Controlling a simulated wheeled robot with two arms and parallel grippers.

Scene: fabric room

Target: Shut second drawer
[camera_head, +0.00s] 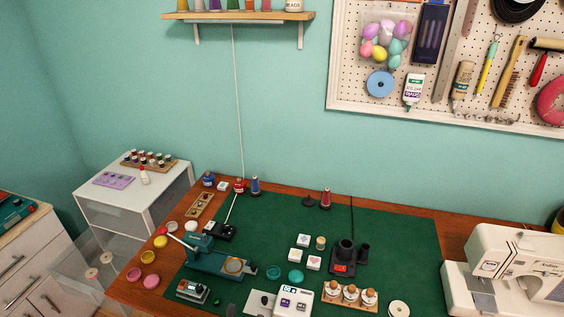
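A white drawer cabinet (137,209) stands in the left corner, behind the left end of the work table. A see-through drawer (70,262) is pulled out from its front, towards the lower left. Round pale spools (91,273) show in that drawer. I cannot tell from this view which drawer of the stack it is. Its lower part is cut off by the table and the frame edge. Neither of my grippers is in view.
The wooden work table (440,212) fills the middle, with a green mat (400,225) and many craft tools. A white sewing machine (505,260) stands at the right. Another cabinet (30,265) with handles is at far left, close to the open drawer.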

